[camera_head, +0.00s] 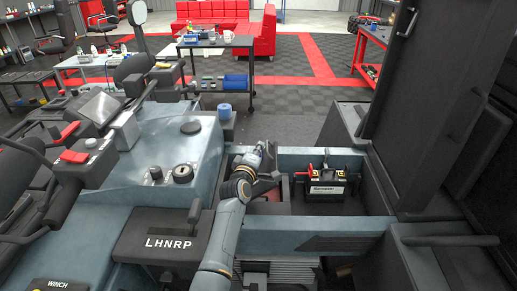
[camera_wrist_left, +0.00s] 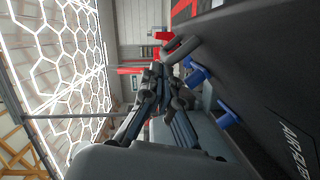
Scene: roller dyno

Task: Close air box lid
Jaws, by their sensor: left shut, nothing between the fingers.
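A black panel (camera_wrist_left: 262,75) with white lettering that reads like "AIR FILTER" and blue latches (camera_wrist_left: 197,74) fills the right of the left wrist view, tilted. It looks like the air box lid. In the head view a dark part (camera_head: 265,187) beside my left wrist, above a reddish area, may be the same lid; my arm partly hides it. My left gripper (camera_head: 271,168) is in the open bay left of the battery. In the left wrist view its fingers (camera_wrist_left: 161,76) are shut and empty, left of the panel. I cannot tell whether they touch it. My right gripper is not in view.
A black battery (camera_head: 325,185) with a red terminal cover sits in the bay right of my arm. A tall dark panel (camera_head: 430,90) stands upright at the right. The blue-grey console (camera_head: 165,150) with the "LHNRP" box (camera_head: 165,243) lies left of my arm. A tool trolley (camera_head: 215,45) stands behind.

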